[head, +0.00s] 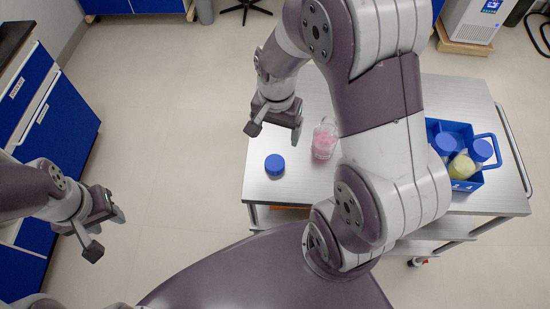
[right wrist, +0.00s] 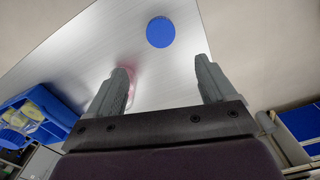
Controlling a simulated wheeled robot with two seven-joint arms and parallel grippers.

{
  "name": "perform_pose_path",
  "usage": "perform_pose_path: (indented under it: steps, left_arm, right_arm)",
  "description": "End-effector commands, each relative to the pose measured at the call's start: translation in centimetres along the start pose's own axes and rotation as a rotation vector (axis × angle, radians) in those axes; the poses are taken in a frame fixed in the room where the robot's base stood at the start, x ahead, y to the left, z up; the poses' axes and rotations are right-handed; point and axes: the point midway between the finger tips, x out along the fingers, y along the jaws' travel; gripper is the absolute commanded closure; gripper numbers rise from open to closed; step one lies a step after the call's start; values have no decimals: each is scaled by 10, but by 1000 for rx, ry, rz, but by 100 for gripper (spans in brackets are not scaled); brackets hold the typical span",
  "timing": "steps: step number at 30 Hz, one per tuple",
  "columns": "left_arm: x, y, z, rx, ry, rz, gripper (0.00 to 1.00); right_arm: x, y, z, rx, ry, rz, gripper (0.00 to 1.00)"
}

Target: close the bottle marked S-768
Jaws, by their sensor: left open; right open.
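A clear glass bottle (head: 324,140) with pink contents stands uncapped on the metal cart. A blue cap (head: 274,165) lies on the cart to its left; it also shows in the right wrist view (right wrist: 160,32), ahead of the fingers. No S-768 label is legible. My right gripper (head: 273,124) is open and empty above the cart, beyond the cap and left of the bottle. In the right wrist view its left finger partly hides the pink bottle (right wrist: 132,76). My left gripper (head: 106,229) is open and empty over the floor, left of the cart.
The metal cart (head: 262,192) has a blue crate (head: 464,187) at its right with several blue-capped bottles, one holding yellowish contents. My right arm covers the cart's middle. Blue cabinets (head: 62,130) stand at the left. The cart top around the cap is clear.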

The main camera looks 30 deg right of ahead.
Motion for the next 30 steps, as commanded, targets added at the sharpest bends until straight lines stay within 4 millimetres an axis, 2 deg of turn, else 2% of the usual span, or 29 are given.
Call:
perform_pose_path:
  steps: [5, 8, 15, 19, 30]
  left_arm:
    - [1, 0, 0, 0, -1, 0, 57]
    - [2, 0, 0, 0, -1, 0, 57]
    - [2, 0, 0, 0, 0, 0, 57]
    - [2, 0, 0, 0, 0, 0, 57]
    - [2, 0, 0, 0, 0, 0, 57]
  right_arm:
    - [1, 0, 0, -3, 1, -1, 16]
    - [9, 0, 0, -4, -1, 1, 16]
    - [54, 0, 1, -5, -2, 2, 16]
    - [71, 0, 0, -6, -1, 1, 16]
    - [76, 0, 0, -6, 1, -1, 16]
